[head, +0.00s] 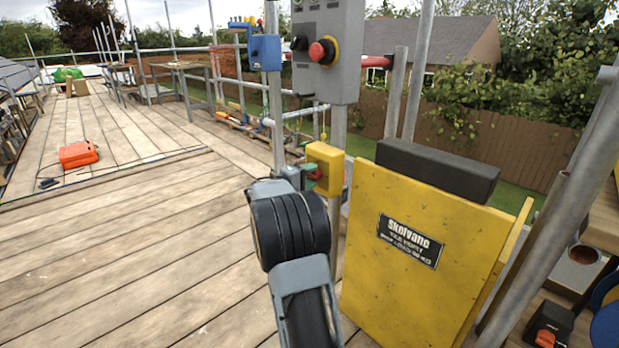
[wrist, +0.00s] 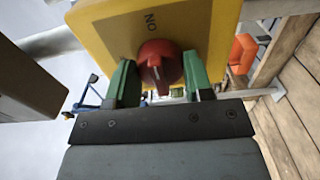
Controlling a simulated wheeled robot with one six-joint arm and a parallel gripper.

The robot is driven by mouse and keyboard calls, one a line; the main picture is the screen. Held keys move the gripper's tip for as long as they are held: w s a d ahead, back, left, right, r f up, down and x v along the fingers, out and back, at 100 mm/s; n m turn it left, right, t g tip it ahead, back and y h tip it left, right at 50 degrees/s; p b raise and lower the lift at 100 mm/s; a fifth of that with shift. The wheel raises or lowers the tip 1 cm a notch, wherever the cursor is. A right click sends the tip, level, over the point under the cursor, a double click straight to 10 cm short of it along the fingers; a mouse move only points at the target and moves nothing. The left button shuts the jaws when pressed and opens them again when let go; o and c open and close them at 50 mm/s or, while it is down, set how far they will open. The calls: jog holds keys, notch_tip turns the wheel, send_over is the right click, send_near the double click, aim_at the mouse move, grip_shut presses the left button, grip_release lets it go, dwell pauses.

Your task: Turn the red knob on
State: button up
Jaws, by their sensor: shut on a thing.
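The red knob (wrist: 160,62) sits on the face of a yellow box (wrist: 205,22) with the word ON printed on it. In the wrist view, the green fingers of my gripper (wrist: 160,80) stand on both sides of the knob and are shut on it. In the head view, the yellow box (head: 326,160) is fixed to a post below a grey control panel, and my gripper (head: 306,174) reaches it from the left. The knob is only partly visible there. I cannot clearly read which way the knob points.
The grey control panel (head: 345,75) above carries a red button on a yellow ring (head: 322,51) and a black knob (head: 299,43). A large yellow hopper-like body (head: 400,270) stands close on the right. Scaffold poles surround it. The plank deck (head: 130,250) at left is mostly clear.

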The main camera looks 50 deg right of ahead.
jog(key=o, duration=0.9)
jog(key=shift+w+a+p, duration=0.15)
jog(key=shift+a+p, duration=0.5)
jog(key=shift+a, duration=1.65)
jog(key=shift+w+a+p, duration=0.2)
jog(key=shift+a+p, duration=0.45)
jog(key=shift+a, duration=1.65)
jog(key=shift+w+a+p, duration=0.15)
jog(key=shift+a+p, duration=0.5)
jog(key=shift+a, duration=1.65)
jog(key=s+a+r+t+y+p, duration=0.1)
jog(key=s+a+r+y+p, duration=0.5)
jog(key=p, duration=0.7)
jog(key=s+a+r+t+y+p, duration=0.2)
jog(key=s+a+r+y+p, duration=0.4)
jog(key=a+r+p, duration=0.5)
jog(key=s+a+r+n+t+y+p, duration=0.1)
jog(key=s+a+r+y+p, duration=0.5)
jog(key=r+p, duration=0.8)
jog(key=shift+a+r+t+p, duration=0.2)
jog(key=shift+a+r, duration=0.2)
jog(key=shift+a, duration=0.4)
jog(key=shift+a+r+t+p, duration=0.1)
jog(key=shift+a+r+t, duration=0.2)
jog(key=shift+a, duration=0.5)
